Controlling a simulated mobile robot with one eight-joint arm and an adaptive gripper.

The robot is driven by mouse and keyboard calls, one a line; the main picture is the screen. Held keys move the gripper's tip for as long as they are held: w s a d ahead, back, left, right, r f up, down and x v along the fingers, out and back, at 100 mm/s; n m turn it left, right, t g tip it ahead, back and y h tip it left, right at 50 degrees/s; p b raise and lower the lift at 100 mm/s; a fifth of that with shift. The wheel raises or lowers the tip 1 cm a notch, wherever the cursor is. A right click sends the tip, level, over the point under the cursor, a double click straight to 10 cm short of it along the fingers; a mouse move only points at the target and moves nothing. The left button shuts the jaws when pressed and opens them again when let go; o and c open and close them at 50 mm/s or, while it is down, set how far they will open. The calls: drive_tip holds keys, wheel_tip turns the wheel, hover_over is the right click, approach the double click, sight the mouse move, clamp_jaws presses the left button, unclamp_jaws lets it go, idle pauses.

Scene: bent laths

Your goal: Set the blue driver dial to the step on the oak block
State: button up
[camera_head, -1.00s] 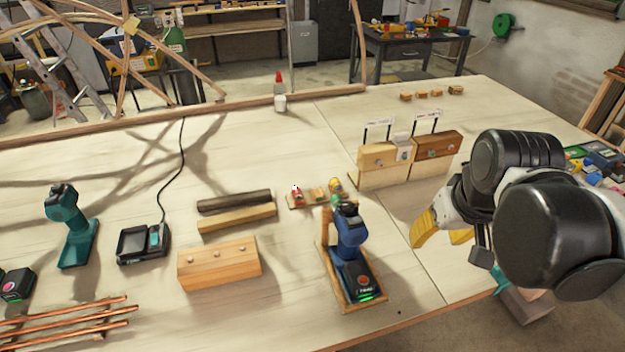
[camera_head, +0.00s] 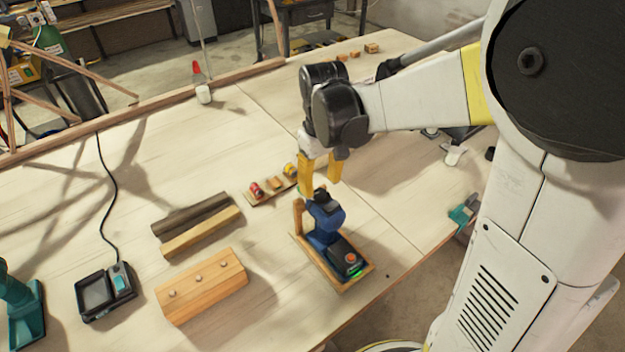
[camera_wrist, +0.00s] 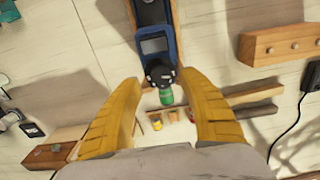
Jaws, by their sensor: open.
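The blue driver (camera_head: 322,237) sits in a wooden cradle (camera_head: 358,280) near the table's front edge, a green light by its base. My gripper (camera_head: 319,186), with yellow fingers, is open just above and behind the driver's head. In the wrist view the driver (camera_wrist: 155,42) lies ahead, its black ringed collar (camera_wrist: 161,72) and green nose between the fingertips; no finger clearly touches it. Dial markings are too small to read. The oak block with its sign is hidden behind my arm in the head view; a brown block (camera_wrist: 50,156) shows at lower left in the wrist view.
A pale block with several screws (camera_head: 200,286) and two wooden bars (camera_head: 197,225) lie left of the driver. A small board with red and yellow pieces (camera_head: 272,188) lies behind it. A charger (camera_head: 103,292) with a cable stands further left. Bare tabletop lies right of the cradle.

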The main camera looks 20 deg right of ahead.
sight(320, 194)
drive_tip(key=shift+f, duration=1.4)
clamp_jaws()
